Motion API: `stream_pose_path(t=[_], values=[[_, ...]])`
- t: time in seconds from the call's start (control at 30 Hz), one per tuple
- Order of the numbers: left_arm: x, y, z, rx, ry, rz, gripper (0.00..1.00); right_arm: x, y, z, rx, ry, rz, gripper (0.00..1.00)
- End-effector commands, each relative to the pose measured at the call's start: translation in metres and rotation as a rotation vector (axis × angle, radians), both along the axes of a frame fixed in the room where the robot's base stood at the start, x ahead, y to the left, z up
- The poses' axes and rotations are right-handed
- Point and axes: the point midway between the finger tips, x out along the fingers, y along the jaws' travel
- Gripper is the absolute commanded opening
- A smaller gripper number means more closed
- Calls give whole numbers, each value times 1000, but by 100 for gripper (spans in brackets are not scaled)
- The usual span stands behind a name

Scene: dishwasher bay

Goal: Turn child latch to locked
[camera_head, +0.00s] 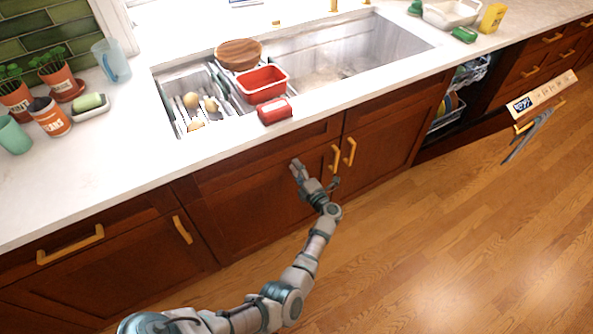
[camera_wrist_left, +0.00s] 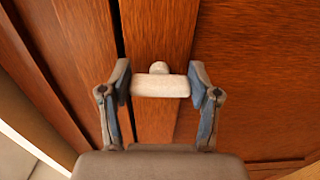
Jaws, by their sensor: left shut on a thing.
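The child latch (camera_wrist_left: 160,86) is a small white bar with a round knob above it, on a wooden strip of the cabinet front. It lies crosswise between my fingertips in the left wrist view, to the right of a dark vertical gap in the wood. My left gripper (camera_wrist_left: 161,82) is shut on the bar, with one finger at each end. In the head view my left gripper (camera_head: 316,176) is at the sink cabinet doors, just left of their two brass handles; the latch cannot be made out there. My right gripper does not show.
The dishwasher (camera_head: 541,94) at the right hangs open, with racks of dishes inside. Brass handles (camera_head: 349,152) stick out from the cabinet (camera_head: 250,205). The counter edge and the sink (camera_head: 350,50) are above my gripper. The wooden floor (camera_head: 430,250) is clear.

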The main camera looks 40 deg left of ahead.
Motion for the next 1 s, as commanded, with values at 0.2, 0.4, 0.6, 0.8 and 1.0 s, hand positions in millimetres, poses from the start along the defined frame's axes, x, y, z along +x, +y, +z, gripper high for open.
stream_pose_path(t=[0.2, 0.4, 0.6, 0.8, 1.0], values=[[2, -2, -1, 4, 16, -7, 27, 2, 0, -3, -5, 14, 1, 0], [2, -2, -1, 4, 16, -7, 27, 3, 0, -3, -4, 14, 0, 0], [1, -1, -1, 4, 16, -6, 88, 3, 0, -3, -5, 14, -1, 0], [0, -1, 0, 4, 13, -3, 88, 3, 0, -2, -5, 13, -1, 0], [-2, -7, 0, 4, 12, -3, 88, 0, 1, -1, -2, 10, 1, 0]])
